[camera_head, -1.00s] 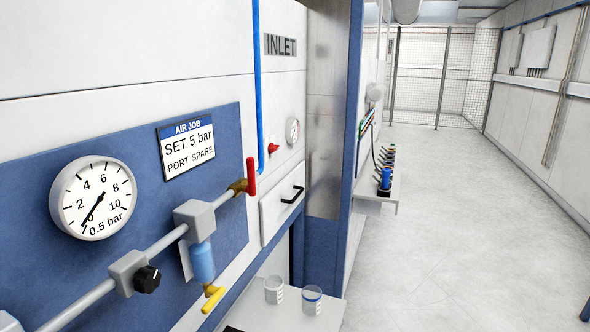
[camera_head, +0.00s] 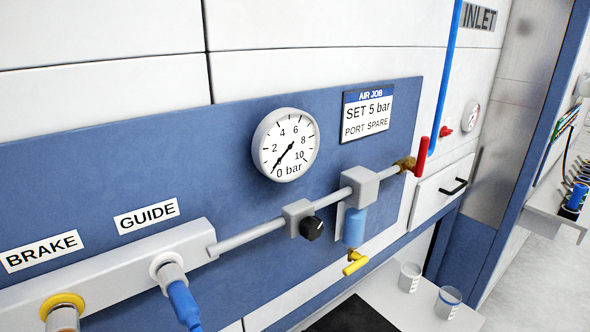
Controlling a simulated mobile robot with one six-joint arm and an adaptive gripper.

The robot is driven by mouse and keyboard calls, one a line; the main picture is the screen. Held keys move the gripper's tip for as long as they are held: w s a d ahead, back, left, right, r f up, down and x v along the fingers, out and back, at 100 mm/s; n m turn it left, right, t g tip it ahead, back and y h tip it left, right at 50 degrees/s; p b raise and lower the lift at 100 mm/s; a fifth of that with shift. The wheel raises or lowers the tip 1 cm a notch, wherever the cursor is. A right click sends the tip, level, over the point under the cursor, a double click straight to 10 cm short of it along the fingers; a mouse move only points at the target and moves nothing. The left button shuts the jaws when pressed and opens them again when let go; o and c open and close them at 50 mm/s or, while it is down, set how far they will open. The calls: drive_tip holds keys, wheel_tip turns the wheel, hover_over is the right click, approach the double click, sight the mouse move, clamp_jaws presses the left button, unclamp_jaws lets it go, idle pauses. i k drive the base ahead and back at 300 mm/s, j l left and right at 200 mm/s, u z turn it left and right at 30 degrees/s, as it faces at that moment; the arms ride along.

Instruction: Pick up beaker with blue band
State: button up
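The beaker with the blue band (camera_head: 447,303) stands upright on a white shelf (camera_head: 392,298) at the lower right of the head view. A second beaker (camera_head: 409,277), with no blue band visible, stands just left of it and a little farther back. The two beakers look close together but apart. My gripper is not in view.
A blue wall panel carries a gauge (camera_head: 286,145) reading near 0 bar, a pipe with a black knob (camera_head: 312,228), a yellow valve handle (camera_head: 355,263) and a red lever (camera_head: 421,156). A black mat (camera_head: 352,316) lies left of the beakers.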

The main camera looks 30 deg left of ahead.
sight(449, 300)
drive_tip(key=i+l+u, duration=1)
drive_tip(key=l+u, duration=0.15)
drive_tip(key=l, duration=0.1)
